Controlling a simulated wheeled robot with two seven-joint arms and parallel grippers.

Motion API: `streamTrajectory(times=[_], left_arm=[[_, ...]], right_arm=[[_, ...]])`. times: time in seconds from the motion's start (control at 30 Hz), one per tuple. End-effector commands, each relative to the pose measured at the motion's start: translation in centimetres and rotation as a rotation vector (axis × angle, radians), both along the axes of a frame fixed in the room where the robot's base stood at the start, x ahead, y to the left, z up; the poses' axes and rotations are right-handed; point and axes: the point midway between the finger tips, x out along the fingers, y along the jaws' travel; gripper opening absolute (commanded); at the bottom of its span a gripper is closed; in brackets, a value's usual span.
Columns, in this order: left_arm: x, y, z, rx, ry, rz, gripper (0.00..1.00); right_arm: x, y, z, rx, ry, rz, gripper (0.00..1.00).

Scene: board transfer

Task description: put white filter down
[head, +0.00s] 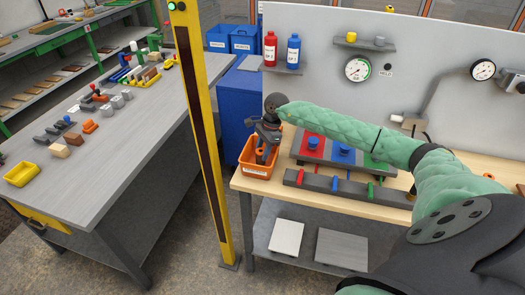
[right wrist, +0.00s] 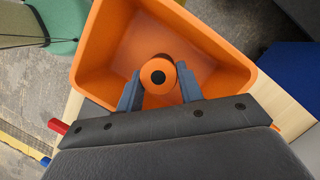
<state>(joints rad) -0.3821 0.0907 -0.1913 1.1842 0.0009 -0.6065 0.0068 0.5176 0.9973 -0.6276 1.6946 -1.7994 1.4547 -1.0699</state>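My right gripper (head: 267,143) points down over an orange bin (head: 246,157) at the left end of the wooden workbench. In the right wrist view its fingers (right wrist: 158,78) are closed against both sides of an orange cylinder (right wrist: 158,62) with a dark round centre. The cylinder is over the bin's inside; whether it touches the floor of the bin is hard to tell. The orange bin (right wrist: 115,45) shows empty around it. I see no filter that is clearly white. My left gripper is out of view.
A grey board with red and blue blocks (head: 312,146) lies right of the bin, behind a dark rail (head: 330,183) with coloured pegs. A yellow post (head: 205,130) stands left of the bench. White and grey panels (head: 286,237) lie on the lower shelf.

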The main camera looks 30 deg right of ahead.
Motion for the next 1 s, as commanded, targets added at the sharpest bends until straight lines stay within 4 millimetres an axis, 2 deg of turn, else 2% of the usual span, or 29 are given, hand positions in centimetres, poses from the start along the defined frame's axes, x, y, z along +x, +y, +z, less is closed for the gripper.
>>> streamTrajectory(times=[0.03, 0.1, 0.53, 0.67, 0.77, 1.0], left_arm=[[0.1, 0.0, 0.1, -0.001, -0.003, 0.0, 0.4], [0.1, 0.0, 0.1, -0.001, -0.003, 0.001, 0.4], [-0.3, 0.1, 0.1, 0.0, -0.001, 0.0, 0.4], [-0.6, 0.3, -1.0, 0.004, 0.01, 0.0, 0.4], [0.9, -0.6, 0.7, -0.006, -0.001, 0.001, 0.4], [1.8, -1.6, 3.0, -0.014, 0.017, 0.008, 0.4]], right_arm=[[0.0, 0.0, 0.0, 0.0, 0.0, 0.0, 0.47], [0.0, 0.0, 0.0, 0.0, 0.0, 0.0, 0.57], [0.0, 0.0, 0.3, 0.0, 0.0, 0.0, 0.57], [0.0, -0.3, 0.8, -0.001, -0.002, -0.001, 0.57], [0.1, -0.5, 1.6, 0.0, -0.003, -0.001, 0.57], [0.0, -1.5, 4.7, -0.001, -0.004, 0.0, 0.57]])
